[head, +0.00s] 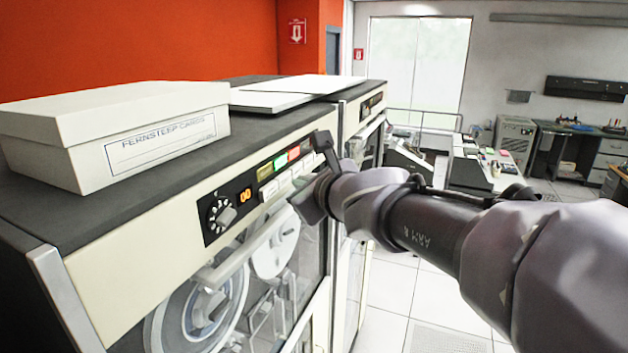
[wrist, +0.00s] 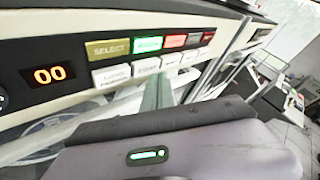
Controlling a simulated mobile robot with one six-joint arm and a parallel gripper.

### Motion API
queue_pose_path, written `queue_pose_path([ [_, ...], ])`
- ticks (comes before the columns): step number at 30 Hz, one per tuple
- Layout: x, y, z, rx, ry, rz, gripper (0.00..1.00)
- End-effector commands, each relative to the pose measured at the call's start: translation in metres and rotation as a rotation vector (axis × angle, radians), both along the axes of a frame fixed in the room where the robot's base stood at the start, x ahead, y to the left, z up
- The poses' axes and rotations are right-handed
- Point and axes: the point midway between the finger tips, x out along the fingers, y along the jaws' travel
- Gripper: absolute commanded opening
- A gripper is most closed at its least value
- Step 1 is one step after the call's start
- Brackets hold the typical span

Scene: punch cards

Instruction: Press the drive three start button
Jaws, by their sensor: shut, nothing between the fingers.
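A tape drive's control panel (head: 258,186) is on the upper front of the near cabinet. It has a dial (head: 220,214), an orange display (head: 245,196) reading 00, and a row of lamps including a green one (head: 280,161) and a red one (head: 294,153). Below the lamps is a row of white push buttons; the leftmost (wrist: 111,75) shows in the wrist view. Their labels are too small to read surely. My gripper (head: 312,182) is shut and empty in front of the panel's right part. In the wrist view my gripper (wrist: 158,90) appears just below the buttons; contact cannot be told.
A white box (head: 110,135) labelled Fernsteep Cards and a flat white item (head: 290,92) lie on the cabinet tops. A second cabinet (head: 362,112) adjoins on the right. Tiled floor (head: 420,295) is open at right; consoles and desks stand further back.

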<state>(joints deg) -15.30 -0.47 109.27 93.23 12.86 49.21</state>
Motion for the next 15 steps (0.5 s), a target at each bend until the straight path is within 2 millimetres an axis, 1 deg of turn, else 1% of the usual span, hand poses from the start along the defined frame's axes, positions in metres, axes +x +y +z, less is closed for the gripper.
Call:
queue_pose_path([
  [9, -0.001, -0.002, 0.0, 0.0, 0.0, 0.0, 0.0],
  [11, -0.002, -0.006, 0.001, 0.0, -0.001, -0.002, 0.0],
  [15, -0.006, -0.02, 0.0, -0.001, -0.001, -0.003, 0.0],
])
